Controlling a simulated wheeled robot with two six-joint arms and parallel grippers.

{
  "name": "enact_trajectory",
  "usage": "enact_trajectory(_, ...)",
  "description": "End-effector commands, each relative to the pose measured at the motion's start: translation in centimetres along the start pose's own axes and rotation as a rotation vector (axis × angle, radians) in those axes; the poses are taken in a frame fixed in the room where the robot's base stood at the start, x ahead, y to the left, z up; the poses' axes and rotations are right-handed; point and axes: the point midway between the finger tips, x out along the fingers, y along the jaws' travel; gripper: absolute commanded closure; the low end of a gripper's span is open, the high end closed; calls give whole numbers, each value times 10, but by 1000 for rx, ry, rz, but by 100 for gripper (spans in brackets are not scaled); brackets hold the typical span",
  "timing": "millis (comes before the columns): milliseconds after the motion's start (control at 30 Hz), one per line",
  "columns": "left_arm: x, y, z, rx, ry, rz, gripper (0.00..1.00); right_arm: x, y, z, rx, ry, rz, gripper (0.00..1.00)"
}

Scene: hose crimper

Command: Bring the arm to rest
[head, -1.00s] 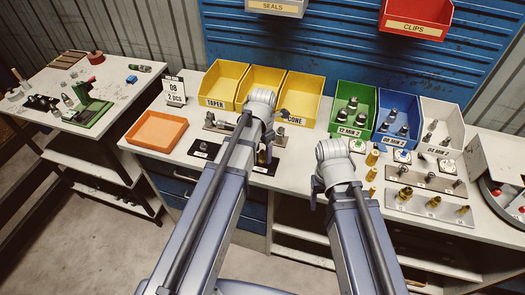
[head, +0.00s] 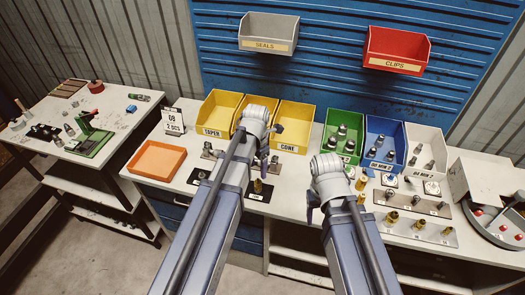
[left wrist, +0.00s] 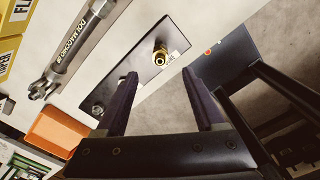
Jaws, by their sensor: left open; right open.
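My left gripper (head: 266,163) is over the bench in front of the yellow bins, mostly hidden by its own wrist in the head view. In the left wrist view the left gripper (left wrist: 162,92) is open and empty. A brass fitting (left wrist: 160,57) stands on a dark plate (left wrist: 130,80) beyond the fingertips, apart from them; it also shows in the head view (head: 257,186). My right gripper (head: 311,208) is at the bench's front edge, left of more brass fittings. It holds nothing that I can see; its fingertips are partly hidden.
Yellow bins (head: 218,113), a green bin (head: 343,136), a blue bin (head: 384,143) and a white bin (head: 427,150) line the back. An orange tray (head: 156,160) lies left. A grey fittings plate (head: 405,228) and a round turntable (head: 497,228) are right. A side table (head: 118,120) stands far left.

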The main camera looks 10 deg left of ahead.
Motion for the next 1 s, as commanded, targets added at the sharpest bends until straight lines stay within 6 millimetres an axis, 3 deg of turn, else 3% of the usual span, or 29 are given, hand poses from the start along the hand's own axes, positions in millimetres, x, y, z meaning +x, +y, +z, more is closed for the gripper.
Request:
enact_trajectory(233,2,-3,0,32,1,0,29,2,0,0,0,0,0,36)
enact_trajectory(367,6,-19,-2,226,9,2,29,6,0,0,0,0,0,36)
enact_trajectory(1000,31,-137,-30,2075,90,-44,29,31,-3,-2,1,0,0,36)
